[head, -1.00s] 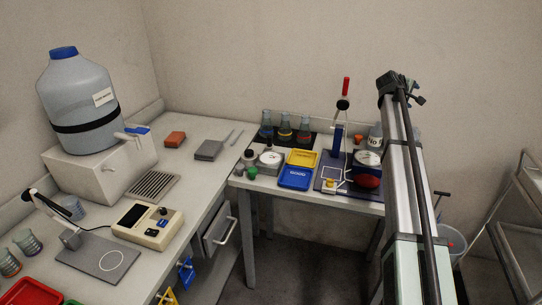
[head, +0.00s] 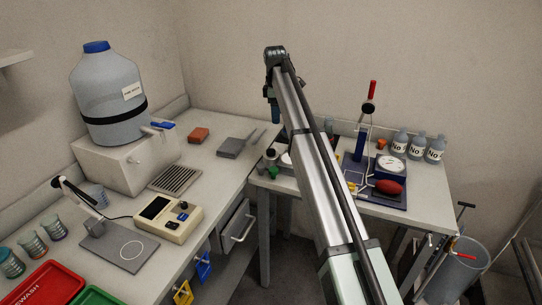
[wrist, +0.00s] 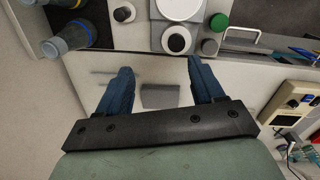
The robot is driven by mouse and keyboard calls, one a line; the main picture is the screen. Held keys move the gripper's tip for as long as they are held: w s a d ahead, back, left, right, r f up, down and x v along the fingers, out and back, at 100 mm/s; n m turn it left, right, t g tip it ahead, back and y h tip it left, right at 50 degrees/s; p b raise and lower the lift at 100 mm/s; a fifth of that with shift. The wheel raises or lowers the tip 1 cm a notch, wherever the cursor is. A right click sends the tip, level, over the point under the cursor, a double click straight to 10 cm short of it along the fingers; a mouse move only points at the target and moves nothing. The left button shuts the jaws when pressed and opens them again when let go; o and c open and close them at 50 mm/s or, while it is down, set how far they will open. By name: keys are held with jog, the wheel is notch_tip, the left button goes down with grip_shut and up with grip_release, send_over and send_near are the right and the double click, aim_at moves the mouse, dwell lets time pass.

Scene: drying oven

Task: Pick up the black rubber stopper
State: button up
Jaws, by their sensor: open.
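A small dark round piece (wrist: 209,47), which looks like the black rubber stopper, sits beside a green round piece (wrist: 218,21) near the top of the wrist view. In the head view the green piece (head: 272,173) shows at the small table's left end, but I cannot clearly make out the stopper there. My gripper (wrist: 160,64) is open and empty, its blue fingers spread apart. The stopper lies beyond the right fingertip in the wrist view, outside the gap. In the head view my gripper (head: 275,112) is raised above the counters.
A black-ringed round piece (wrist: 177,39) and another (wrist: 124,12) stand near the stopper. Flasks (wrist: 70,38) stand at the wrist view's upper left. A grey block (head: 235,147) lies on the left counter. A stand with a red top (head: 372,90) rises right of my arm.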

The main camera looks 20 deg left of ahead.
jog(key=s+a+f, duration=0.1)
jog(key=s+a, duration=0.2)
send_over(270, 151)
jog(key=shift+n+g, duration=0.4)
jog(key=f, duration=0.8)
jog(key=shift+w+a+f, duration=0.1)
jog(key=shift+a+f, duration=0.3)
jog(key=shift+d+f, duration=0.15)
jog(key=shift+f, duration=1.15)
jog(key=shift+d+f, duration=0.15)
jog(key=shift+f, duration=1.1)
jog(key=c, duration=1.2)
